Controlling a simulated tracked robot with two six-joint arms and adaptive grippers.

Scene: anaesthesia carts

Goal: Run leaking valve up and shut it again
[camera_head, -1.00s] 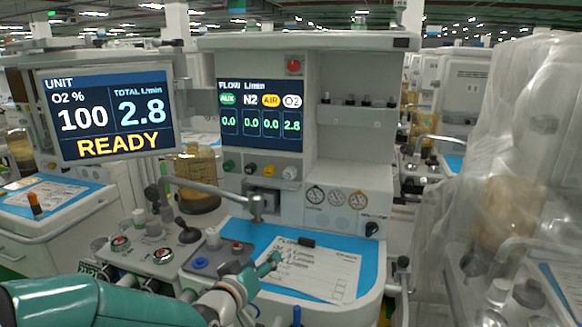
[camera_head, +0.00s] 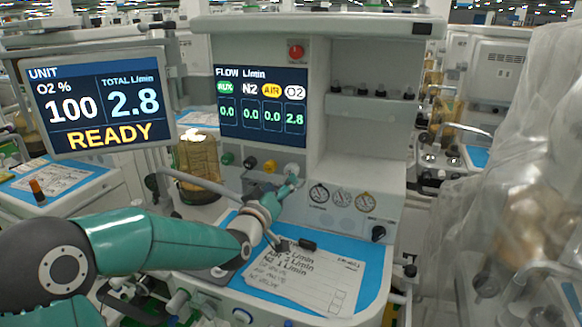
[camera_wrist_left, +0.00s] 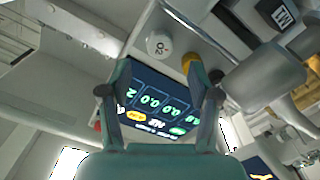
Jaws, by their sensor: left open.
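The flow screen (camera_head: 262,108) reads AUX 0.0, N2 0.0, AIR 0.0 and O2 2.8. Below it is a row of valve knobs: green (camera_head: 227,158), black (camera_head: 250,162), yellow (camera_head: 270,166) and white (camera_head: 291,168). In the left wrist view the white knob (camera_wrist_left: 160,45) is marked O2, with the yellow knob (camera_wrist_left: 188,65) beside it. My left gripper (camera_head: 291,184) is open and empty, just below and in front of the white knob. In the wrist view its fingers (camera_wrist_left: 158,66) are spread, with the white knob beyond the gap between the tips. My right gripper is not in view.
A monitor (camera_head: 98,103) at left reads O2 100, total 2.8, READY. A paper sheet (camera_head: 300,278) lies on the blue worktop mat (camera_head: 374,262). A plastic-covered machine (camera_head: 530,190) stands at right.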

